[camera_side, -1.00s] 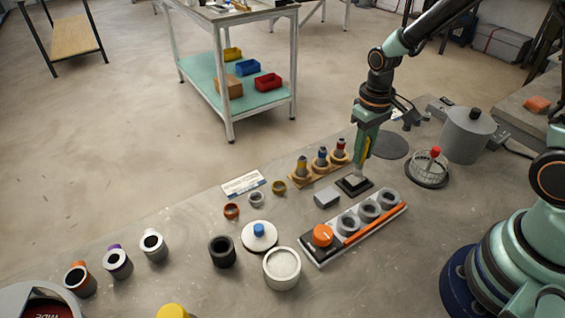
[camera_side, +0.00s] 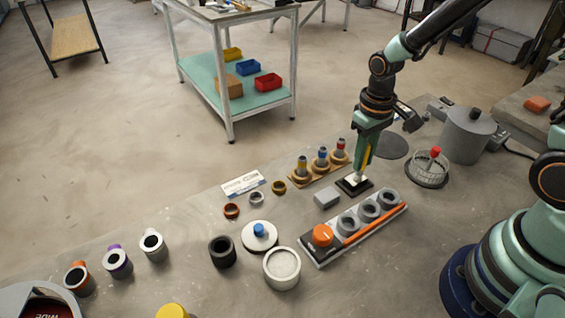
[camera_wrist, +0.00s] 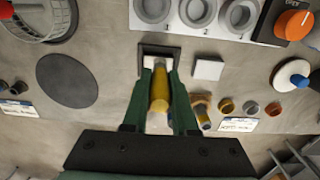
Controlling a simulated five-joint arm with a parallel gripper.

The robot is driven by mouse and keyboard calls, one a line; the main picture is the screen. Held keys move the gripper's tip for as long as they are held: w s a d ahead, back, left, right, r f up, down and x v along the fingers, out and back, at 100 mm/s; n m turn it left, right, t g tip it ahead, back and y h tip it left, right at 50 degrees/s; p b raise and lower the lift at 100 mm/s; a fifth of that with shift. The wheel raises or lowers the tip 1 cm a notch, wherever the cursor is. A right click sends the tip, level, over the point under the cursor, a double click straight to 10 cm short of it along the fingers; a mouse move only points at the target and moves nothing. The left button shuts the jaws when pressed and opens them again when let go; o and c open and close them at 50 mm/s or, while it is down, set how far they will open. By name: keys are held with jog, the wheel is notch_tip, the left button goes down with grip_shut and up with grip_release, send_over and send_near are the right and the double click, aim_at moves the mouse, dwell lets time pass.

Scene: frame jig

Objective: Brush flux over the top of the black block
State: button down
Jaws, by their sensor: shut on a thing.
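The black block (camera_side: 343,186) is a low dark square on the bench. In the wrist view it shows as a dark square outline (camera_wrist: 176,52) with a pale middle. My gripper (camera_side: 363,166) points down above it. In the wrist view my gripper (camera_wrist: 159,92) is shut on a brush with a yellow handle (camera_wrist: 158,100). The brush's pale tip (camera_wrist: 155,63) hangs down over the block. I cannot tell whether the tip touches the block's top, and the fingers hide part of the brush.
A light grey block (camera_side: 326,199) lies left of the black block. A wooden rack (camera_side: 325,173) with colour-topped pieces stands behind it. A tray with grey cups (camera_side: 368,211) and an orange knob (camera_side: 322,236) is in front. A wire basket (camera_side: 428,170) stands right.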

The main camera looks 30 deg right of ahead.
jog(key=shift+a, duration=0.65)
jog(key=shift+d, duration=1.25)
jog(key=shift+a, duration=1.3)
jog(key=shift+w+d, duration=0.35)
jog(key=shift+d, duration=0.3)
jog(key=shift+w+d, duration=0.3)
jog(key=shift+d, duration=0.35)
jog(key=shift+w+a, duration=0.15)
jog(key=shift+w, duration=0.05)
jog(key=shift+a, duration=1.15)
jog(key=shift+d, duration=1.45)
jog(key=shift+a, duration=1.5)
jog(key=d, duration=0.1)
jog(key=s+d, duration=0.1)
jog(key=d, duration=0.1)
jog(key=shift+s, duration=0.35)
jog(key=shift+a, duration=1.5)
jog(key=d, duration=0.3)
jog(key=shift+d, duration=0.2)
jog(key=shift+a, duration=1.6)
notch_tip(320, 180, up, 8)
